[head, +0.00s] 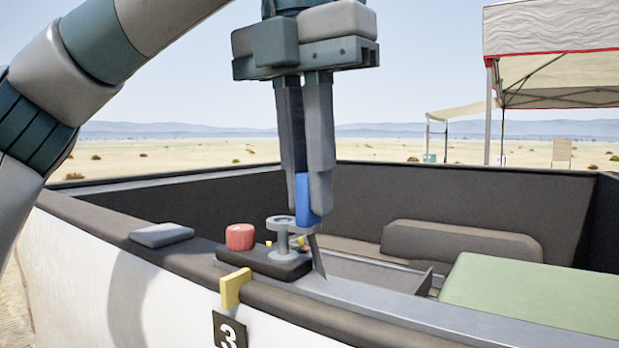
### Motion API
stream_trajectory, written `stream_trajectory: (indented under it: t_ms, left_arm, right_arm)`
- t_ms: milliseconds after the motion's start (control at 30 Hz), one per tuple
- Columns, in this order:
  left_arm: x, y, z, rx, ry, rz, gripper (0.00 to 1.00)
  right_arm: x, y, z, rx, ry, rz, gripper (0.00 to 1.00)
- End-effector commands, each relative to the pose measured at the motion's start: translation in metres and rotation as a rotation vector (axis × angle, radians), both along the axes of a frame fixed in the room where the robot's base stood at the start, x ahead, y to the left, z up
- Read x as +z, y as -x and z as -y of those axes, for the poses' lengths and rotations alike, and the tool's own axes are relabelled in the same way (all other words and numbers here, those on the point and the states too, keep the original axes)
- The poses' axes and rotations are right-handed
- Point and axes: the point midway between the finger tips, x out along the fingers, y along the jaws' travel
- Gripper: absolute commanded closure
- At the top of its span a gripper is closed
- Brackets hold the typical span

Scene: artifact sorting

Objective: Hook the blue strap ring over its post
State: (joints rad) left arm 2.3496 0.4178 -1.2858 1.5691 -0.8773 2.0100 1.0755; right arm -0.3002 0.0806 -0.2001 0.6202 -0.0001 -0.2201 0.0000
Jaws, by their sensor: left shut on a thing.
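My left gripper (308,209) comes down from above, its fingers shut on a blue piece (303,193), which looks like part of the blue strap. A grey post (283,239) with a wide flat top stands on a dark base on the wall's ledge, just left of and below the fingertips. The blue piece is beside the post top, close to it; I cannot tell if they touch. A ring's outline is not clear, and the fingers hide part of the blue piece. A thin dark strip (317,258) slants down below the fingertips. My right gripper is out of view.
A red knob (240,237) stands left of the post on the dark base (262,262). A yellow bracket (234,288) and a "3" plate (230,333) are on the front wall. A grey pad (162,235) lies at left, and a green panel (535,292) lies at right.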

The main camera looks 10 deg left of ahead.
Motion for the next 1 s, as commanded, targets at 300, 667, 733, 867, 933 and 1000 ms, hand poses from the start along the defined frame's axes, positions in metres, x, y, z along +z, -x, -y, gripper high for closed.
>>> stream_trajectory:
  t_ms: [300, 667, 733, 867, 933, 1000]
  left_arm:
    - [-0.008, 0.000, 0.000, 0.000, 0.000, 0.000, 1.00]
    - [-0.016, 0.000, 0.000, 0.000, 0.000, 0.000, 1.00]
    - [-0.017, 0.000, 0.000, 0.000, 0.000, 0.000, 1.00]
    - [-0.018, 0.000, 0.000, 0.000, 0.000, 0.000, 1.00]
    - [-0.018, 0.000, 0.000, 0.000, 0.000, 0.000, 1.00]
    - [-0.018, 0.000, 0.000, 0.000, 0.000, 0.000, 1.00]
  right_arm:
    - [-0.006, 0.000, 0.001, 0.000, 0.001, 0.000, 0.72]
    - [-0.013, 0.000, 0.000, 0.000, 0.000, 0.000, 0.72]
    - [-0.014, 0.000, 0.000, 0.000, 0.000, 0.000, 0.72]
    - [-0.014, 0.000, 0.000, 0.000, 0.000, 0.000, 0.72]
    - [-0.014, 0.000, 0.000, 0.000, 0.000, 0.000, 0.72]
    - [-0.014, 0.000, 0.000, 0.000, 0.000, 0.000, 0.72]
